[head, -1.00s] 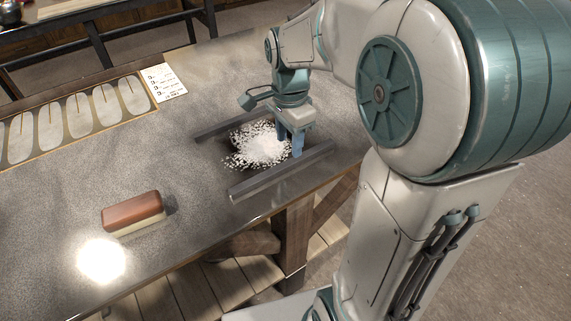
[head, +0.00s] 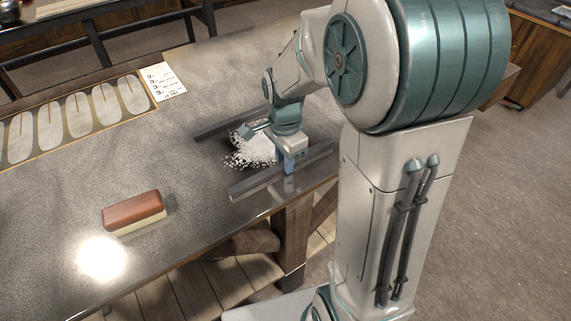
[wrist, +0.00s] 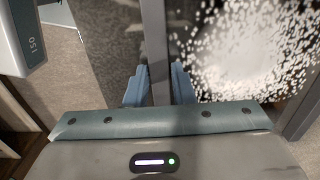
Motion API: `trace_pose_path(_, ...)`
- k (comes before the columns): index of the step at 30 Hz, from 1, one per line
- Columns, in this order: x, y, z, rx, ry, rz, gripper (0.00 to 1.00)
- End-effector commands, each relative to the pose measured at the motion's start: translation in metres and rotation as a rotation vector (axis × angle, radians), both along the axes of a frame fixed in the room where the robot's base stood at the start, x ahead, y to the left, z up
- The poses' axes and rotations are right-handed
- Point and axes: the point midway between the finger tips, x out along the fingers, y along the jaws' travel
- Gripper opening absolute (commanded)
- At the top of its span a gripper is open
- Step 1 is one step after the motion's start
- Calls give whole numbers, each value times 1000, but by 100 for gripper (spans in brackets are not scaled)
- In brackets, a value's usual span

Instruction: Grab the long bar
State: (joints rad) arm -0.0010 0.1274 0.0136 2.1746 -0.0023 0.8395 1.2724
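Two long dark bars lie roughly parallel on the table, with a white granular pile (head: 250,150) between them. The near bar (head: 250,186) runs along the table's front edge; the far bar (head: 222,129) lies behind the pile. My gripper (head: 289,166) is lowered at the near bar, pointing down. In the wrist view, my gripper (wrist: 160,72) has one finger on each side of the bar (wrist: 155,30). The fingers look open, with little room beside the bar; contact is not clear. The pile (wrist: 250,50) shows to the right there. My arm hides part of the far bar.
The grey table (head: 190,230) carries a brown and cream block (head: 133,212) at the front left. A tray with pale oval shapes (head: 78,115) and a white card (head: 163,81) lie at the back left. The table between block and bars is clear.

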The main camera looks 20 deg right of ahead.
Motion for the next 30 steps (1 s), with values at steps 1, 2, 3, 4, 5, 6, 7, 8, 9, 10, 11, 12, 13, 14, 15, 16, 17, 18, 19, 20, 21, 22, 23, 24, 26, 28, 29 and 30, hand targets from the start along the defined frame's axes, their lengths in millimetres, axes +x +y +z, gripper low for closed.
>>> trace_pose_path(1,0,0,0,0,0,0,7)
trace_pose_path(2,0,0,0,0,0,0,0)
trace_pose_path(3,0,0,0,0,0,0,0)
trace_pose_path(4,0,0,0,0,0,0,0)
trace_pose_path(5,0,0,0,0,0,0,0)
trace_pose_path(6,0,0,0,0,0,0,0)
trace_pose_path(7,0,0,0,0,-1,0,0)
trace_pose_path(8,0,0,0,0,-1,0,0)
trace_pose_path(9,0,0,0,0,-1,0,0)
trace_pose_path(10,0,0,1,0,-1,0,0)
trace_pose_path(11,0,0,1,0,-1,0,0)
trace_pose_path(12,0,0,1,0,-1,0,0)
trace_pose_path(13,0,0,1,0,-1,0,0)
trace_pose_path(14,0,0,1,0,-1,0,0)
trace_pose_path(15,0,0,1,0,-1,0,0)
trace_pose_path(16,0,0,1,0,-1,0,0)
trace_pose_path(17,0,0,1,0,-1,0,0)
trace_pose_path(18,0,0,1,0,-1,0,0)
trace_pose_path(19,0,0,1,0,-1,0,0)
trace_pose_path(20,0,0,1,0,-1,0,0)
trace_pose_path(21,0,0,1,0,-1,0,0)
trace_pose_path(22,0,0,1,0,-1,0,0)
trace_pose_path(23,0,0,1,0,-1,0,0)
trace_pose_path(24,0,0,1,0,-1,0,0)
trace_pose_path(26,0,0,1,0,-1,0,0)
trace_pose_path(28,0,0,1,1,-2,0,0)
trace_pose_path(29,0,0,1,1,-2,0,0)
trace_pose_path(30,0,0,1,1,-2,0,0)
